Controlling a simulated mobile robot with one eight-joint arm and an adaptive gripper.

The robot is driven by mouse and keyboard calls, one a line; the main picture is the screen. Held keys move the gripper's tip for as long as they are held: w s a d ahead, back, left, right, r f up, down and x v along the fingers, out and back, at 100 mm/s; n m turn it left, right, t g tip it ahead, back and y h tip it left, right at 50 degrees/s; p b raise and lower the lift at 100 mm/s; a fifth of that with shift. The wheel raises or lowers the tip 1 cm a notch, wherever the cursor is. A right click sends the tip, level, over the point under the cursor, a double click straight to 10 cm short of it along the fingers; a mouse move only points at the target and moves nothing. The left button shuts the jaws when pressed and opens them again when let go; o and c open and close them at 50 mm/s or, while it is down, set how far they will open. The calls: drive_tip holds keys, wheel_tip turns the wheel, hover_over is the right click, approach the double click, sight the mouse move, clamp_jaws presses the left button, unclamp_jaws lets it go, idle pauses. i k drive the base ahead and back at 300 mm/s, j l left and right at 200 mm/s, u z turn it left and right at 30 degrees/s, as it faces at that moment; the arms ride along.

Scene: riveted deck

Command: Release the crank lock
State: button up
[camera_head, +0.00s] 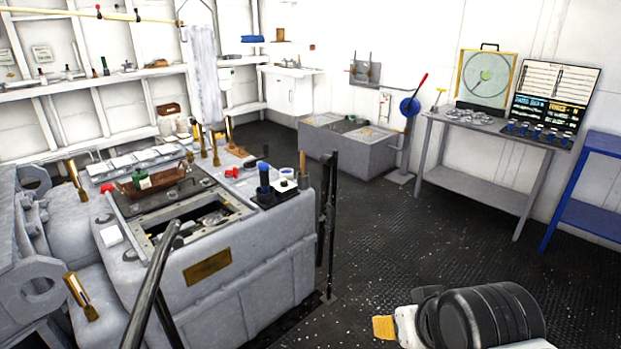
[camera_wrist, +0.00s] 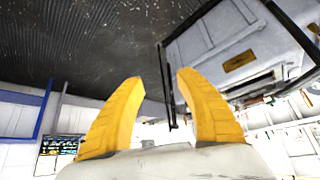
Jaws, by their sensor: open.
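I cannot tell for certain which part is the crank lock. A grey machine block (camera_head: 240,270) with a brass plate (camera_head: 207,267) and an open recess in its top stands at left of centre. A blue disc (camera_head: 410,107) with a red-tipped lever (camera_head: 418,88) stands at the back, left of the grey table. My gripper (camera_wrist: 157,88) is open and empty, its two yellow fingers spread apart. In the head view one yellow finger (camera_head: 384,327) shows low, to the right of the block and apart from it. The block also appears upside down in the wrist view (camera_wrist: 215,40).
Black rails (camera_head: 327,210) stand at the block's right edge. A grey table (camera_head: 480,128) holds a round gauge and a display board, with a blue bench (camera_head: 590,190) at far right. A low grey cabinet (camera_head: 345,148) stands behind. The dark floor (camera_head: 400,230) between is clear.

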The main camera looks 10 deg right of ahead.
sight(235, 169)
drive_tip(key=i+l+u, duration=0.25)
drive_tip(key=u, duration=0.15)
drive_tip(key=i+l+u, duration=0.35)
drive_tip(key=i+l, duration=0.25)
drive_tip(key=i+l+u, duration=0.15)
drive_tip(key=i+l, duration=0.4)
drive_tip(key=l, duration=0.15)
drive_tip(key=i+l+u, duration=0.15)
drive_tip(key=i+l, duration=0.35)
drive_tip(key=l, duration=0.2)
drive_tip(key=i+l+u, duration=0.15)
drive_tip(key=i+l, duration=0.3)
drive_tip(key=l, duration=0.25)
drive_tip(key=i+l+u, duration=0.15)
drive_tip(key=l, duration=0.25)
drive_tip(key=i, duration=0.05)
